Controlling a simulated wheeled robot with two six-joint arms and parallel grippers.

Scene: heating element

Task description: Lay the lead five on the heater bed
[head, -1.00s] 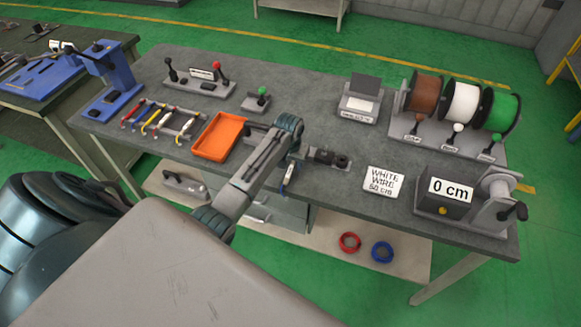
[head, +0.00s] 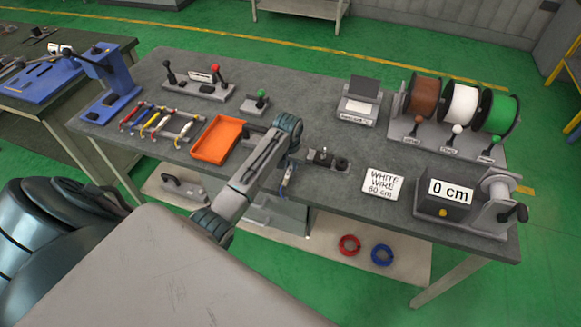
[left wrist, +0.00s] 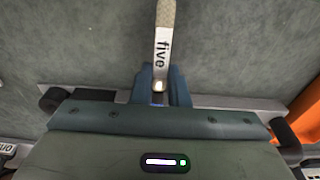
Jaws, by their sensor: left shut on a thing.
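The lead five (left wrist: 163,45) is a pale braided strip with a white tag reading "five". In the left wrist view it stretches up from between my left fingertips (left wrist: 159,88). My left gripper (head: 287,182) is shut on it over the near edge of the bench, largely hidden by my arm in the head view. A grey fixture with black knobs (head: 325,160) shows just right of my arm. In the left wrist view a grey bar (left wrist: 235,102) runs behind the gripper; it may be the heater bed, but I cannot tell. My right gripper is not in view.
An orange tray (head: 218,140) lies left of my arm, beside a rack of several coloured leads (head: 160,122). A white wire card (head: 383,184), a counter reading 0 cm (head: 450,190) and wire spools (head: 462,102) stand to the right.

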